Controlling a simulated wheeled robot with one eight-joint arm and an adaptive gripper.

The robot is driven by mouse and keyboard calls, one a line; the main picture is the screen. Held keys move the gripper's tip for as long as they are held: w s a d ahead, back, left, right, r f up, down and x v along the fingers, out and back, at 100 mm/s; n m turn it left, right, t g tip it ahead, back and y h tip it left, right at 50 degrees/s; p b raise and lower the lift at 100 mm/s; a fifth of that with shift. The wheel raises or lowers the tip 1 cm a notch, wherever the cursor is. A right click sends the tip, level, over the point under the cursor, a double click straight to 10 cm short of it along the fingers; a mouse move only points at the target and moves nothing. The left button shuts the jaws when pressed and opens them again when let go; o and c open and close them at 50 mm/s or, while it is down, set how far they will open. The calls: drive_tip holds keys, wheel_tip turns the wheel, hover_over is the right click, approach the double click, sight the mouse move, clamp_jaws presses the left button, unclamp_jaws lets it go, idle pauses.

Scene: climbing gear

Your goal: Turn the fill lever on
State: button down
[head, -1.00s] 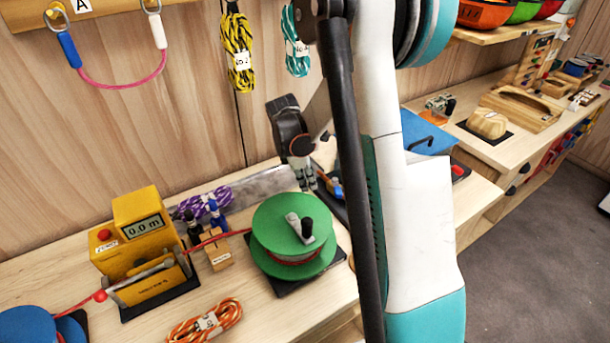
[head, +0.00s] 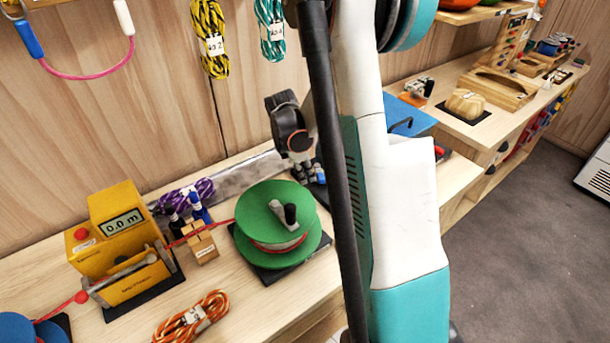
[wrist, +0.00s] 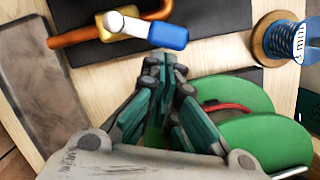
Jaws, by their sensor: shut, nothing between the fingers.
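A lever with a blue end and a white knob-like part (wrist: 145,30) sits on an orange-brown pipe (wrist: 85,38) over a dark mat near the top of the wrist view. I take it to be the fill lever; no label on it can be read. In the head view its blue part (head: 320,173) shows only in small part, behind the green reel and beside my arm. My gripper (wrist: 165,62) is shut and empty, its tips just below the blue end in the wrist view; I cannot tell whether they touch. It also shows in the head view (head: 304,172).
A green reel (head: 262,208) stands close to my gripper. A yellow meter (head: 118,235), small wooden block (head: 201,246) and orange rope (head: 190,318) are to the left. A cord spool (wrist: 278,40) is right of the lever. A grey bar (wrist: 38,85) lies left.

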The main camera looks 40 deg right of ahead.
sight(318, 180)
drive_tip(key=s+d+n, duration=0.1)
drive_tip(key=n, duration=0.1)
drive_tip(key=s+d+n+t+b, duration=0.1)
drive_tip(key=s, duration=0.1)
drive_tip(key=shift+n, duration=0.4)
drive_tip(key=shift+w, duration=0.2)
